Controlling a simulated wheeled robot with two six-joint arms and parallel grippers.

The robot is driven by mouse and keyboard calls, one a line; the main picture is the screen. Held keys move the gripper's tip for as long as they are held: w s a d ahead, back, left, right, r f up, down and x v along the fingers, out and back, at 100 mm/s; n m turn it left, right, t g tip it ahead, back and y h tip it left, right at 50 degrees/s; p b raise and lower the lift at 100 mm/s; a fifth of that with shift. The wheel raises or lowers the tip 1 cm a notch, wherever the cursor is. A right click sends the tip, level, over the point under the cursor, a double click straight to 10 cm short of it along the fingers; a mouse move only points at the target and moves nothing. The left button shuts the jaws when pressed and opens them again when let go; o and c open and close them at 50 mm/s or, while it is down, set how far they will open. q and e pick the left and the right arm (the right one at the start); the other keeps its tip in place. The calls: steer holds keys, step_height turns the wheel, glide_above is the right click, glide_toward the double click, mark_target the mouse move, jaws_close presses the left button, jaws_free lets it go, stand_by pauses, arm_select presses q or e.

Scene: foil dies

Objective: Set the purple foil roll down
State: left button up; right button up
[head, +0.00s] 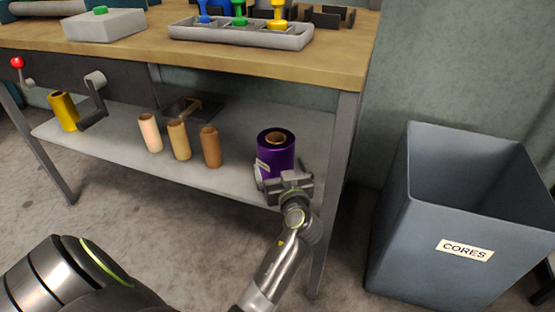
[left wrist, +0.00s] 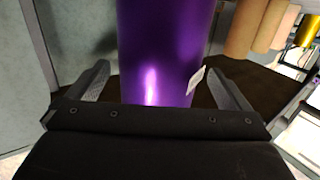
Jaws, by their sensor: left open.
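The purple foil roll (head: 276,151) stands upright on the grey lower shelf (head: 105,149) of the bench, near its right end. A brown core shows in its top, and a pale label is on its side. My left gripper (head: 285,180) is at the near side of the roll, low down. In the left wrist view the purple roll (left wrist: 165,50) stands between the spread fingers of the gripper (left wrist: 160,90), with a gap on each side. The gripper is open. My right gripper is not in view.
Several cores, including a tan one (head: 179,139), and a gold roll (head: 63,110) stand further left on the shelf. A bench leg (head: 332,200) is just right of the gripper. A grey bin (head: 400,230) labelled CORES stands at right. The wooden benchtop (head: 200,56) overhangs the shelf.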

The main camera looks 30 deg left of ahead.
arm_select(q)
steer(key=shift+v, duration=1.5)
